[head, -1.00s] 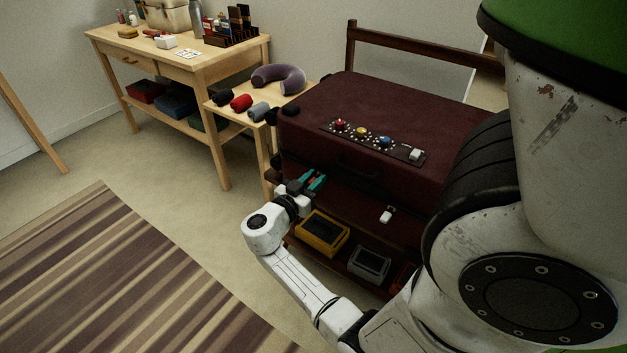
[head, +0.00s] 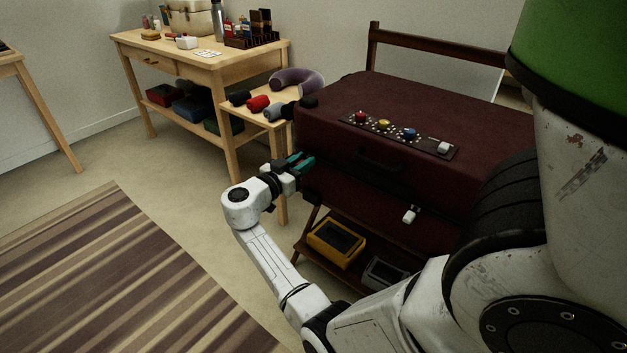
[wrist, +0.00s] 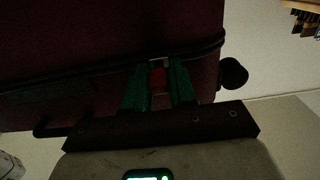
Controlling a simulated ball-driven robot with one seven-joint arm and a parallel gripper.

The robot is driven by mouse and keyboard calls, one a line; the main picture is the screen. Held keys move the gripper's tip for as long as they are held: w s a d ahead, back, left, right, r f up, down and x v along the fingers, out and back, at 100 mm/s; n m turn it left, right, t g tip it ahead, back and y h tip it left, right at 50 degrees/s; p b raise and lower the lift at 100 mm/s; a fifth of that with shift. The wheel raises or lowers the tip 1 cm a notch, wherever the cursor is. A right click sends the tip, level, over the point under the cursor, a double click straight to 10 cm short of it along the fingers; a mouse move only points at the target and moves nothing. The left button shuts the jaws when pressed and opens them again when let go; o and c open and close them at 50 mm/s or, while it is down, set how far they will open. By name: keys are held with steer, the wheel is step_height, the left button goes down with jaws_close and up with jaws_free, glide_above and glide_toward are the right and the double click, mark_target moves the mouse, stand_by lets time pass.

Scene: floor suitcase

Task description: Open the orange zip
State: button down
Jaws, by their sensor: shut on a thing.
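The dark red suitcase (head: 345,112) lies flat on a dark wooden rack. My gripper (head: 302,161) is at its front left corner, at the height of the seam. In the wrist view, the green fingers of my gripper (wrist: 160,66) are closed on a small orange-red piece, the orange zip's pull (wrist: 159,79), beside the dark zip line. The fingers hide the pull in the head view. The suitcase also fills the upper left of the wrist view (wrist: 75,35). Whether the seam stands apart is too dark to tell.
A white tag (head: 409,216) hangs on the suitcase front. A small wooden table (head: 236,107) with rolled clothes and a neck pillow (head: 298,80) adjoins the left side. The floor in front is clear.

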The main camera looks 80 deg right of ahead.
steer(key=shift+w+d+b, duration=0.4)
steer(key=shift+w+b, duration=0.4)
steer(key=shift+w+d+b, duration=0.45)
steer(key=shift+w+b, duration=0.35)
steer(key=shift+w+d+b, duration=0.4)
steer(key=shift+w+b, duration=0.4)
steer(key=c, duration=1)
jaws_free()
steer(key=p+v, duration=0.2)
steer(key=v, duration=0.8)
steer(key=shift+w+a, duration=0.15)
steer(key=shift+a, duration=0.2)
